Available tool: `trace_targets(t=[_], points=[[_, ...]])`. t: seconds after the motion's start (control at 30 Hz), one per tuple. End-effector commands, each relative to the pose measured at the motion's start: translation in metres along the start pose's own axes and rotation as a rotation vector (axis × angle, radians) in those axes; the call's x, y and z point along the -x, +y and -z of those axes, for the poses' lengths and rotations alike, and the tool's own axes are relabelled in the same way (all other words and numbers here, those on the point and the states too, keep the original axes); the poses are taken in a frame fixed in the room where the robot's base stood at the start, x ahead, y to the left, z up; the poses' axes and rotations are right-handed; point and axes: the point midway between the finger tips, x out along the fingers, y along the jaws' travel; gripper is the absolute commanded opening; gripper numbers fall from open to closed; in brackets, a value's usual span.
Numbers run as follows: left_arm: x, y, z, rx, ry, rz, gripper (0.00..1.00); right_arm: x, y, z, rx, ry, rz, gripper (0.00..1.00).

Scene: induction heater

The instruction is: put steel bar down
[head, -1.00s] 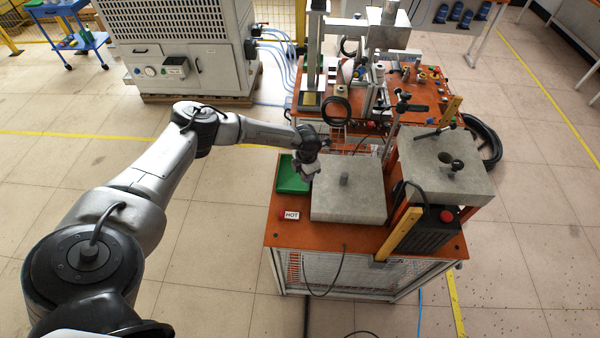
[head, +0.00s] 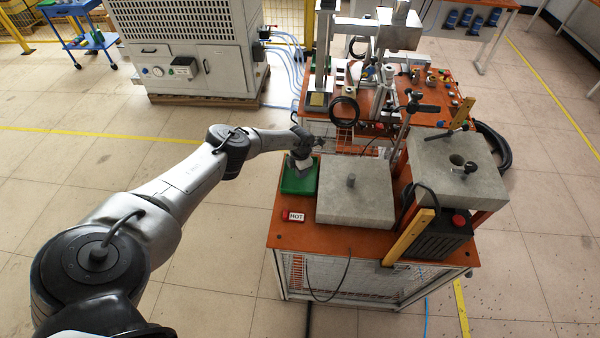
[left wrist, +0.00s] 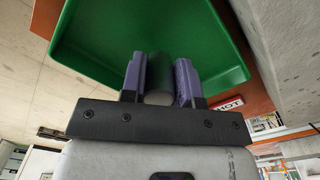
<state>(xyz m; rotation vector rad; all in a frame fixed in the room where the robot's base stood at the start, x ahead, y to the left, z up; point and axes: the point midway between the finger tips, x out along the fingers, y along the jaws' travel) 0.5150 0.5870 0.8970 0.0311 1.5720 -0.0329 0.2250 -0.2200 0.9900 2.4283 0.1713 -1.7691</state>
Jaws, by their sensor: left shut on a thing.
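My left gripper (head: 302,164) is over the green tray (head: 298,188) at the left of the orange table. In the left wrist view its two purple fingers (left wrist: 160,82) are shut on a dark grey cylinder, the steel bar (left wrist: 158,80), with the tray (left wrist: 95,40) filling the view beyond it. I cannot tell whether the bar touches the tray floor. In the head view the bar is hidden by the gripper. My right gripper is not in view.
A grey slab (head: 340,205) with a short grey cylinder (head: 351,181) upright on it stands right of the tray. A HOT sign (head: 295,216) is in front. A raised slab with a hole (head: 440,175) is further right, and a cluttered orange bench (head: 430,95) is behind.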

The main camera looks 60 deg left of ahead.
Motion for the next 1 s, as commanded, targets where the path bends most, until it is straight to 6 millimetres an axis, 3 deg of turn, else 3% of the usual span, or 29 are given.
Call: trace_targets(t=[0.53, 0.57, 0.8, 1.0], points=[[-0.0130, 0.0002, -0.0001, 0.000, -0.001, 0.000, 0.00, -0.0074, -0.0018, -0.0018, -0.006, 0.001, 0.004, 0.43], [-0.0115, 0.0002, 0.0001, 0.000, -0.001, 0.000, 0.32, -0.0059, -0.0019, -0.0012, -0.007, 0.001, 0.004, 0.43], [-0.0112, 0.0001, 0.0001, 0.000, -0.001, 0.000, 0.54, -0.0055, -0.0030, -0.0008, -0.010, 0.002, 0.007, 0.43], [-0.0110, 0.0001, 0.0001, 0.000, -0.001, 0.000, 0.54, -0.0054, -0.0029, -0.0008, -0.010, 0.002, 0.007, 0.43]])
